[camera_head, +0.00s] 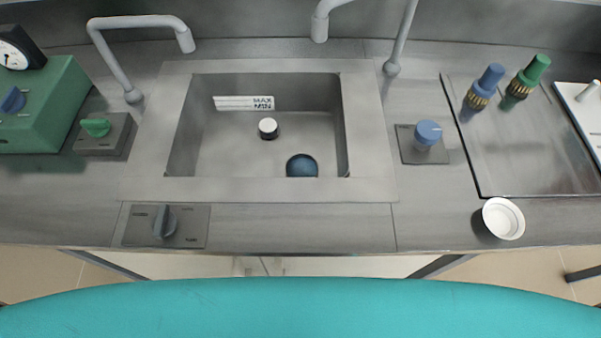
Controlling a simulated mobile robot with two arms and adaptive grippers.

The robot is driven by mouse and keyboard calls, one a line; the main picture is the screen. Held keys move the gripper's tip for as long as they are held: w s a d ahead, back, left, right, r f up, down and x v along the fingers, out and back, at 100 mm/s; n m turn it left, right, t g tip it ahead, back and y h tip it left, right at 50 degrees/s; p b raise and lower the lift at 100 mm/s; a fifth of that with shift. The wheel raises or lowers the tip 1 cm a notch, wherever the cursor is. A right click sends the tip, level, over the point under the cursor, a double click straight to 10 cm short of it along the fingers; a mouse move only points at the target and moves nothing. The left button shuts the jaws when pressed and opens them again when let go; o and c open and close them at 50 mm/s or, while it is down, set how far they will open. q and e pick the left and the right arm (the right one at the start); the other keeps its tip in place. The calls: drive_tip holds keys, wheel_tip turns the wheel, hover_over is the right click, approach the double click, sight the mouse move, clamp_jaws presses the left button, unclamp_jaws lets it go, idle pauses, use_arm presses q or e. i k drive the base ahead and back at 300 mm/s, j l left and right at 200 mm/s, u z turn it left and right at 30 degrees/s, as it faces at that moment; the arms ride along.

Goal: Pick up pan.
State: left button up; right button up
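The only pan-like thing I see is a small round white dish (503,218). It sits upright on the grey counter near its front edge at the right, just in front of the dark-edged panel. It looks empty, and I cannot tell for sure that it is the pan. Neither of my grippers shows in the head view.
A sunken sink (225,140) with a grey faucet (140,22) takes up the middle of the counter (300,228). Knob panels (190,232) lie around it. A green box (50,110) stands at the left. Blue (484,86) and green (530,74) valves stand at the right.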

sight(302, 164)
drive_tip(key=k+j+u, duration=0.25)
drive_tip(key=k, duration=0.25)
drive_tip(key=k+j+u, duration=0.1)
drive_tip(key=k+u, duration=0.15)
drive_tip(key=k, duration=0.2)
